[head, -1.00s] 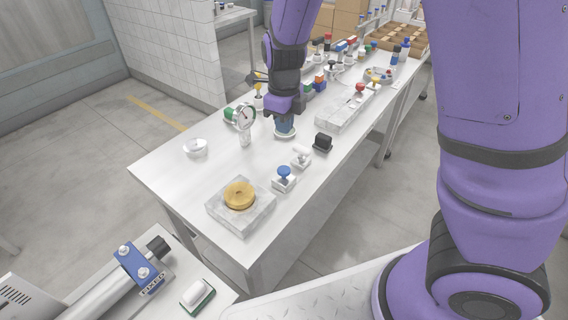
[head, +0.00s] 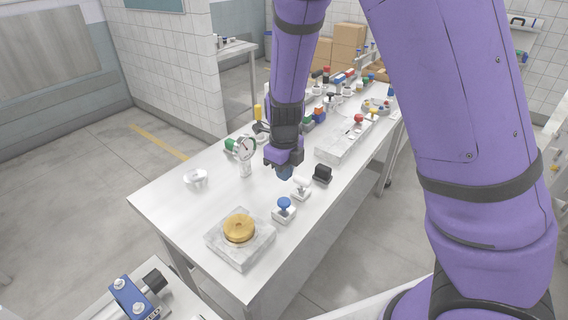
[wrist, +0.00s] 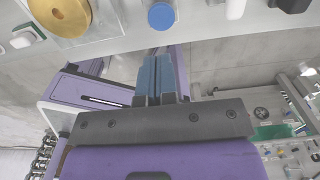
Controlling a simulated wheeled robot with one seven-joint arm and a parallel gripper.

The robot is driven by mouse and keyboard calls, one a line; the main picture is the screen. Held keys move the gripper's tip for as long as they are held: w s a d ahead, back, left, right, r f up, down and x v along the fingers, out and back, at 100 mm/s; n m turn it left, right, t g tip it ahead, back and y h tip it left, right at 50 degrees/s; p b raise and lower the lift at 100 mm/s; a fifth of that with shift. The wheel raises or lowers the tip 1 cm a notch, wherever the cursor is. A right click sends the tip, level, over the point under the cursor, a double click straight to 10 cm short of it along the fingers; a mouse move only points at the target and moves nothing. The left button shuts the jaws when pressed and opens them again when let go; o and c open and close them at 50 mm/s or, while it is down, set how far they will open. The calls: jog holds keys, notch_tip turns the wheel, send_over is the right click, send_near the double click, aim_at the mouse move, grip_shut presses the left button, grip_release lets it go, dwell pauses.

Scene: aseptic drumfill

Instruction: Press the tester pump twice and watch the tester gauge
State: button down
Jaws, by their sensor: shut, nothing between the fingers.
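The tester gauge (head: 246,148) is a round white dial with a dark needle, upright on a clear stem beside a green part. To its front right stand small white blocks with knobs: a blue-topped one (head: 284,207) and a white-topped one (head: 301,186). No label shows which is the tester pump. My gripper (head: 285,173), pointing down, is shut and empty, above the bench just behind the white-topped knob. In the wrist view my fingertips (wrist: 154,60) are together, and the blue knob (wrist: 161,16) lies ahead of them, apart. The dial reading is too small to tell.
A black block (head: 322,173) stands right of the white knob. A brass disc (head: 239,228) lies on a stone plate near the bench's front. A small white cup (head: 195,178) is at left. Several coloured items crowd the bench's far end. Bare bench lies around the gauge's front.

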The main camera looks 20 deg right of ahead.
aim_at(284, 201)
notch_tip(284, 201, down, 9)
jog(key=shift+r, duration=0.1)
dwell(0.3)
